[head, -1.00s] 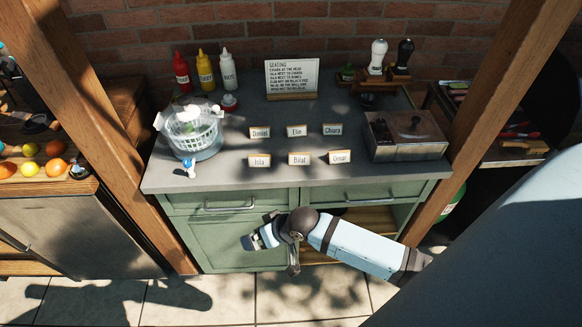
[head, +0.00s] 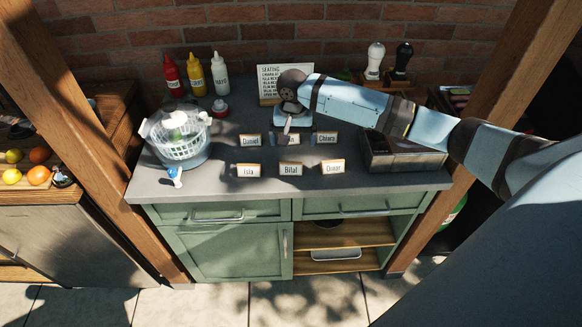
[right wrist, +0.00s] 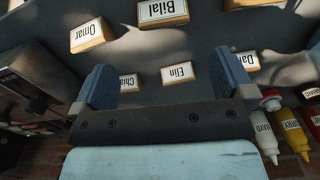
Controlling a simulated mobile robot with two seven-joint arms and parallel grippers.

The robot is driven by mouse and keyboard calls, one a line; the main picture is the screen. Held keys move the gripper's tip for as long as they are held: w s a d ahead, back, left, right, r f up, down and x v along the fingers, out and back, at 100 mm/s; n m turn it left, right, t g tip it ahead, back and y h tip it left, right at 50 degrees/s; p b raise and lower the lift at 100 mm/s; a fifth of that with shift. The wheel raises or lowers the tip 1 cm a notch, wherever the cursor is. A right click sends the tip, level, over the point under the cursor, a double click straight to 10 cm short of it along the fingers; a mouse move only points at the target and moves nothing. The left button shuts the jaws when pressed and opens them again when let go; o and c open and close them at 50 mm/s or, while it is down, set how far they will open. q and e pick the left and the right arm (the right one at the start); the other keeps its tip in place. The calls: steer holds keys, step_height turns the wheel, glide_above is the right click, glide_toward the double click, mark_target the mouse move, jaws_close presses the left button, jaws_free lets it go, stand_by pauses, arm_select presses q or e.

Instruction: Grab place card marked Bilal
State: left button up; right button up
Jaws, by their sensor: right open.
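The place card marked Bilal (head: 290,169) stands in the middle of the front row on the grey counter, between the Isla card (head: 249,170) and the Omar card (head: 333,171). In the right wrist view the Bilal card (right wrist: 162,12) is upside down at the top edge, beyond my fingertips. My right gripper (right wrist: 165,75) is open with nothing between its fingers. In the head view it is above the back row of cards, behind the Bilal card, and partly covers the Elin card (right wrist: 178,73). My left gripper is in no view.
The Daniel (head: 250,140) and Chiara (head: 325,138) cards stand in the back row. A salad spinner (head: 180,140) is left, a box (head: 400,155) right. Sauce bottles (head: 196,75) and a seating sign (head: 270,85) stand behind.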

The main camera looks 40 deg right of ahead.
mark_target(291, 163)
step_height(291, 163, down, 5)
steer(key=shift+r, duration=0.1)
steer(key=shift+a+f+p, duration=0.15)
steer(key=shift+f+p, duration=0.15)
steer(key=shift+f, duration=1.1)
steer(key=shift+a+f+p, duration=0.1)
steer(key=shift+f+p, duration=0.2)
steer(key=shift+f, duration=1.05)
steer(key=c, duration=0.9)
